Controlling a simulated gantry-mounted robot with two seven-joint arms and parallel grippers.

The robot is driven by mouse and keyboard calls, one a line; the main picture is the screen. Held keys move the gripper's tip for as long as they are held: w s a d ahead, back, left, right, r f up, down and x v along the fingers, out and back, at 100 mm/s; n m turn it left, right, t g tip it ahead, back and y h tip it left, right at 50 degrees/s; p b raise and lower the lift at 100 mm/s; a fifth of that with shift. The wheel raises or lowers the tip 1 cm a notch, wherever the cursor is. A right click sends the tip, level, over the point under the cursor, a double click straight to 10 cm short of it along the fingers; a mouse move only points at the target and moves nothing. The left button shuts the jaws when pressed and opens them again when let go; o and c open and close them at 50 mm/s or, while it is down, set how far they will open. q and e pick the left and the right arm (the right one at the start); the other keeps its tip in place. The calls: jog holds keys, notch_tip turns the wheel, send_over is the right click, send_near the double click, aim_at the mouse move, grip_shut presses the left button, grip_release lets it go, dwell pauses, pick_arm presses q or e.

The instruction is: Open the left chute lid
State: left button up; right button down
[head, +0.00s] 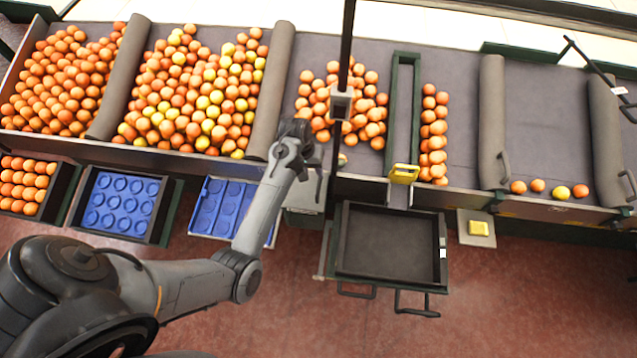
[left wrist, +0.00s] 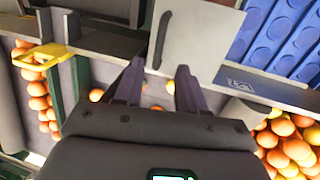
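My left gripper (head: 312,160) hangs at the front edge of the sorting table, left of the middle orange pile. In the left wrist view its two dark fingers (left wrist: 158,88) stand apart with nothing held between them. Near them is a light grey panel (left wrist: 195,38) with a dark bar handle (left wrist: 160,42); the panel also shows below the gripper in the head view (head: 302,203), partly hidden by my arm. The panel looks like a shut chute lid, though I cannot be sure it is the left one. The fingers look apart from the handle. My right gripper is not in view.
A yellow handle (head: 404,173) sits at the front of a green-framed channel. A dark empty tray (head: 390,243) stands below the table. Blue-lined crates (head: 122,204) stand to the left. Orange piles (head: 200,90) fill the left table; a thin dark post (head: 348,45) rises near the gripper.

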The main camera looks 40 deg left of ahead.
aim_at(319, 186)
pick_arm(q)
jog(key=f, duration=0.2)
jog(key=d+f, duration=0.1)
jog(key=f, duration=0.5)
jog(key=shift+w+d+f, duration=0.15)
jog(key=shift+w+d, duration=0.1)
jog(key=shift+w, duration=0.15)
jog(key=shift+c, duration=0.5)
grip_shut()
